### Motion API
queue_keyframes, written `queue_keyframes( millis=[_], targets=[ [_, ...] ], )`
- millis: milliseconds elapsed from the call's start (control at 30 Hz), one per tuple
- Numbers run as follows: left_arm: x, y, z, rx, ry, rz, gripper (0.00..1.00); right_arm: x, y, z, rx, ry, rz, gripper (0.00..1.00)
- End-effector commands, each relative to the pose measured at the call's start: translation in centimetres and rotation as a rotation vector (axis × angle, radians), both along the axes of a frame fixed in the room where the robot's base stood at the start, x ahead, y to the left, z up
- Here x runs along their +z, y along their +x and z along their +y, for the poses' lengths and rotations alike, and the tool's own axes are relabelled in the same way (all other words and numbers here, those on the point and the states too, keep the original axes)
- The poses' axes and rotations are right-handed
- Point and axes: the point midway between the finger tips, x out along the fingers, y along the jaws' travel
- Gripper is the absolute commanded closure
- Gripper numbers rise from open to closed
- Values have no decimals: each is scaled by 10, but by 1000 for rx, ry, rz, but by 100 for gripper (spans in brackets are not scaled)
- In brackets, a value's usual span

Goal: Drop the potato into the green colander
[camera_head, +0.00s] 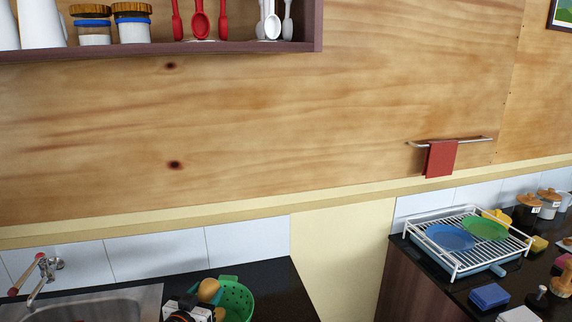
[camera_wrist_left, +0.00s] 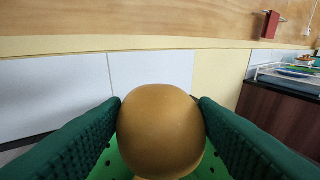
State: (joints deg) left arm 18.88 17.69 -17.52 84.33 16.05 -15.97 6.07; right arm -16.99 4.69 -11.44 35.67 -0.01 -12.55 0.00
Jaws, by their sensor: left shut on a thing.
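The perforated green colander (camera_wrist_left: 112,166) shows below and around the potato there. The potato hides much of the colander's inside, and I cannot tell whether it touches the colander. My right gripper is not in view.
A metal sink (camera_head: 120,304) with a tap (camera_head: 42,276) lies left of the colander on the dark counter. A small brown object (camera_head: 220,314) shows by the colander. A white dish rack (camera_head: 468,240) stands on the right counter, across a gap. A shelf (camera_head: 200,49) hangs above.

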Motion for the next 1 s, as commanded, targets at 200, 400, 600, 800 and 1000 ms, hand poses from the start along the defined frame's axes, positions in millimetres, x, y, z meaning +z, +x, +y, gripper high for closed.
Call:
queue_keyframes(
  millis=[200, 400, 600, 800, 1000],
  targets=[
    [-25, -1, 0, -1, 0, -1, 71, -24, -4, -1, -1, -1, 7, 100],
    [-49, -1, -1, -1, 0, -1, 71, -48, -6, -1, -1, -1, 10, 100],
    [-58, -1, -1, -1, -1, -2, 71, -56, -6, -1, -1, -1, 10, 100],
    [-57, -1, -1, -1, 0, -1, 71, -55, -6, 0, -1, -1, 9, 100],
    [-57, -1, -1, -1, 0, -1, 21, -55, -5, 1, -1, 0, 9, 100]
  ],
)
